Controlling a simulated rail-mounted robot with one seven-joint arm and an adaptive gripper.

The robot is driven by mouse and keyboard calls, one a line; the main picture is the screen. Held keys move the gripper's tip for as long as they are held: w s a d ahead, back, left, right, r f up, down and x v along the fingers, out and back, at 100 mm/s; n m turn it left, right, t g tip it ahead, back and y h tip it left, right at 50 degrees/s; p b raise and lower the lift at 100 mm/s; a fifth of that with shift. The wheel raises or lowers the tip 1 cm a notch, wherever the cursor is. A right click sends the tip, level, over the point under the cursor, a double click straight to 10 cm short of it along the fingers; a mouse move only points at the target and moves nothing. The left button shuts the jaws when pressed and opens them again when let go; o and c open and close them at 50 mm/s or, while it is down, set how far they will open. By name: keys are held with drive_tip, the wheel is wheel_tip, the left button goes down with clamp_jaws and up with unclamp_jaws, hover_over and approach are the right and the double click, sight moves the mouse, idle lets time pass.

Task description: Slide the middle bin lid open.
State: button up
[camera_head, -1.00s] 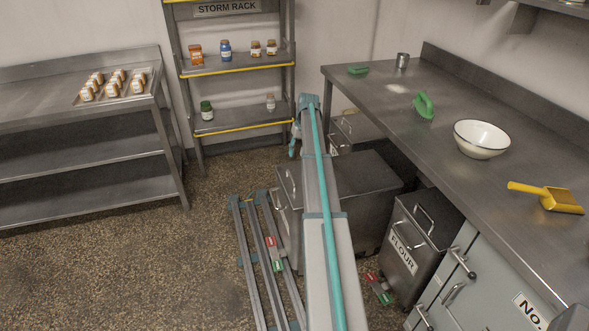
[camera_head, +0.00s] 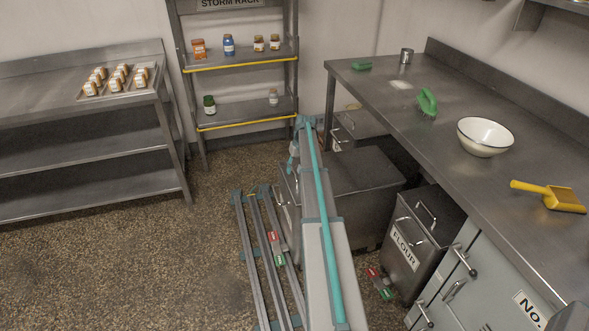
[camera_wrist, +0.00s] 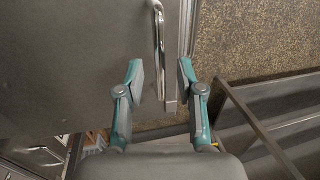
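The middle bin (camera_head: 365,175) is a dark grey metal box with a flat lid, between the flour bin (camera_head: 415,245) and a farther bin (camera_head: 365,125), partly under the right-hand counter. My arm crosses in front of its left side and hides part of it. In the wrist view, a flat grey lid (camera_wrist: 75,65) fills the left, with a silver bar handle (camera_wrist: 159,35) near its right edge. My gripper (camera_wrist: 161,75) is open, and the handle lies in the picture between its two fingers. I cannot tell whether the fingers reach down around it.
Floor rails (camera_head: 262,260) run left of my arm. A storm rack (camera_head: 240,62) stands at the back. The floor at left (camera_head: 130,270) is clear.

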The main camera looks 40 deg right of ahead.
drive_tip(key=shift+f, duration=0.1)
clamp_jaws()
idle(0.5)
